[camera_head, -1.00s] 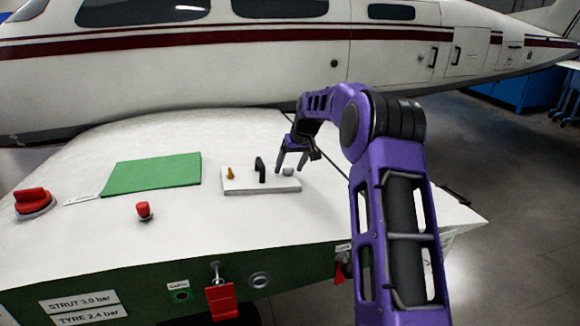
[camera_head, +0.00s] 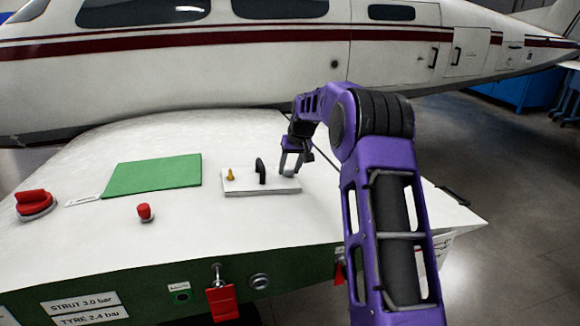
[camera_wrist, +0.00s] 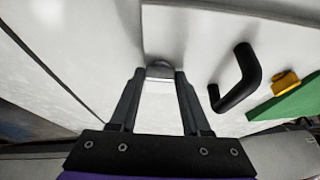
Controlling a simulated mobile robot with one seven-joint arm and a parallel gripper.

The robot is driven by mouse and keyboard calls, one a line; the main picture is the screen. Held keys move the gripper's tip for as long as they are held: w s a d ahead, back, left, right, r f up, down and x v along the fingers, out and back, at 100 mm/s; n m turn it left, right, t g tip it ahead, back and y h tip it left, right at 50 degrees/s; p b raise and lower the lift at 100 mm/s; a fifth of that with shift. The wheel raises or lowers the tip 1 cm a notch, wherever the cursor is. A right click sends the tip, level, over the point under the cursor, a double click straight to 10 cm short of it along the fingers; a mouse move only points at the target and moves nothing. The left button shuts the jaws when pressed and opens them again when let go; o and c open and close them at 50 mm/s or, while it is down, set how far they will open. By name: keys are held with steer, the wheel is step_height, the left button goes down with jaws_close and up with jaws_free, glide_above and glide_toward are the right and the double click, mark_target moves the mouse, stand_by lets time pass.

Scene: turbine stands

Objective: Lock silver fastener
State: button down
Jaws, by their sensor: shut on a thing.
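The silver fastener (camera_wrist: 160,71) sits at the edge of a white plate (camera_head: 262,191) on top of the white wing-like surface. My gripper (camera_wrist: 160,78) is shut on the silver fastener, with one finger on each side of it in the wrist view. In the head view my gripper (camera_head: 290,168) points down at the right end of the plate, and its fingers mostly hide the fastener there.
A black handle (camera_head: 261,171) stands on the plate beside my gripper, with a brass fastener (camera_head: 230,175) to its left. A green panel (camera_head: 152,176), a red knob (camera_head: 34,203) and a small red cap (camera_head: 144,211) are farther left. The aircraft fuselage (camera_head: 220,75) is behind.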

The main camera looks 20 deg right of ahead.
steer(key=shift+c, duration=1.8)
jaws_free()
steer(key=p+v, duration=0.1)
steer(key=v, duration=1.6)
steer(key=shift+s+r, duration=0.2)
